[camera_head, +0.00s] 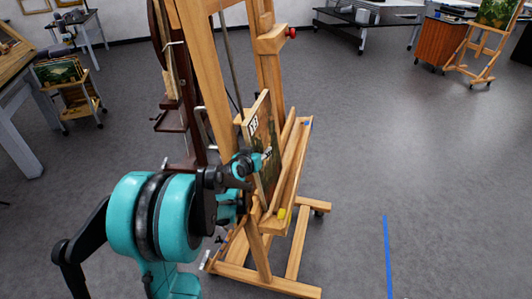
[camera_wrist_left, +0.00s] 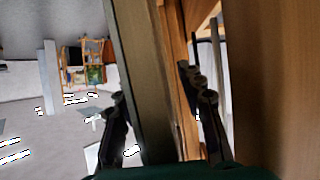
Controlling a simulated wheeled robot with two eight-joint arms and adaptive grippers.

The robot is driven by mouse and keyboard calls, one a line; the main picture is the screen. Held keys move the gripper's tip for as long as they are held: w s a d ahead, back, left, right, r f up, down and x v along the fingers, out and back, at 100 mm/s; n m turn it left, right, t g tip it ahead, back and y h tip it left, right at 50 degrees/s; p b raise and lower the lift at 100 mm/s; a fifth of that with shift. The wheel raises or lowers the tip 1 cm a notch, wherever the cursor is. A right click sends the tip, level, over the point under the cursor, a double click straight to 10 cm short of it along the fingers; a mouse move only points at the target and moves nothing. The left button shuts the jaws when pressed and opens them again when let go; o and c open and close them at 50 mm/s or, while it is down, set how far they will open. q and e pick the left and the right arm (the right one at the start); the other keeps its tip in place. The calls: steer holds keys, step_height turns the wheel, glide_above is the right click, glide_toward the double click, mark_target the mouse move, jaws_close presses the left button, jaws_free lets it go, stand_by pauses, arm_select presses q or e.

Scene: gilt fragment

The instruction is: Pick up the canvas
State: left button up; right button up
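The canvas (camera_head: 272,146) is a small painting with a dark greenish-brown face and a pale wooden edge. It leans upright on the shelf of a wooden easel (camera_head: 267,79) in the head view. My left gripper (camera_head: 262,160) is at the canvas's near edge, and my arm hides part of it. In the left wrist view the canvas's edge (camera_wrist_left: 141,62) runs between the two fingers of my left gripper (camera_wrist_left: 160,108). The fingers are spread, with a gap on the right finger's side; contact on the left is unclear. My right gripper is not in view.
Easel posts stand close around the canvas, and a dark wooden frame (camera_head: 172,75) stands behind left. A blue floor line (camera_head: 387,255) lies at right. A cart of paintings (camera_head: 78,93) is far left, another easel (camera_head: 478,48) far right. The floor right of the easel is clear.

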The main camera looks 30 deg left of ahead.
arm_select(q)
jaws_close()
